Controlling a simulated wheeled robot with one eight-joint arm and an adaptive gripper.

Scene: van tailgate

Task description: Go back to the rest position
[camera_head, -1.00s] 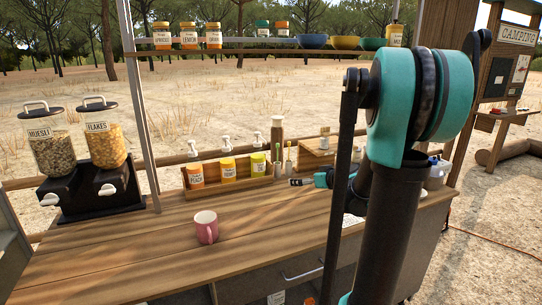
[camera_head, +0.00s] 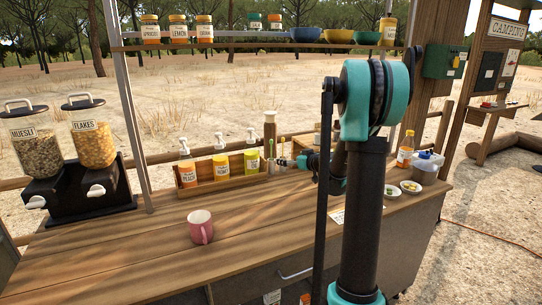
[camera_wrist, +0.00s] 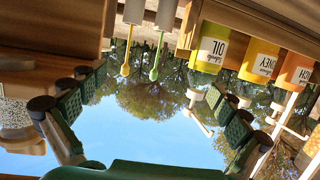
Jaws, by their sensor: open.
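My gripper (camera_head: 287,163) is at the end of my folded arm, above the wooden counter (camera_head: 130,245) and close to the right end of the condiment rack (camera_head: 222,184). The wrist view, which is upside down, shows my gripper (camera_wrist: 155,92) with its two dark padded fingers wide apart. Nothing is between them but sky and trees. My arm hides part of the counter's right half in the head view.
A pink mug (camera_head: 201,227) stands on the open front of the counter. Two cereal dispensers (camera_head: 93,145) stand at the left. The rack holds labelled pump bottles (camera_head: 252,163). Small bowls (camera_head: 410,187) and an orange bottle (camera_head: 405,150) are right of my arm. A jar shelf (camera_head: 240,40) runs above.

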